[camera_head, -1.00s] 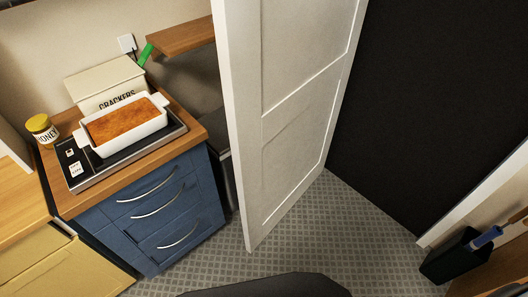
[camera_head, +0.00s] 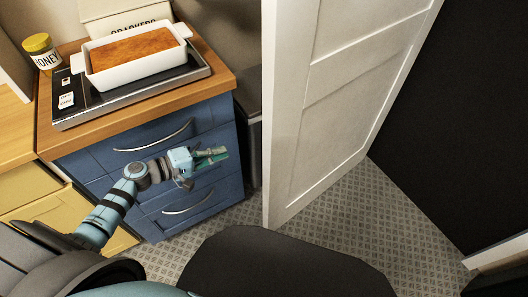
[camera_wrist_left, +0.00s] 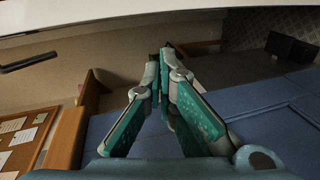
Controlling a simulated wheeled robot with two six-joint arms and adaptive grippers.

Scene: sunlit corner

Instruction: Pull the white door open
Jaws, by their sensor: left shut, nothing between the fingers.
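The white door (camera_head: 335,95) is a panelled door standing at an angle, ajar, right of the blue cabinet in the head view. Its near edge faces me, and no handle shows on the visible face. My left gripper (camera_head: 218,156) is shut and empty, in front of the cabinet drawers and left of the door's edge, apart from the door in the picture. In the left wrist view, my left gripper's (camera_wrist_left: 165,58) fingertips meet. A white band (camera_wrist_left: 150,14) crosses the top there; I cannot tell whether it is the door. My right gripper is not in view.
The blue drawer cabinet (camera_head: 115,155) bears a tray (camera_head: 190,77) with a white baking dish (camera_head: 140,70), a honey jar (camera_head: 42,50) and a crackers box (camera_head: 115,15). A dark bar (camera_wrist_left: 28,62) shows in the wrist view. Patterned floor (camera_head: 345,215) is clear below the door.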

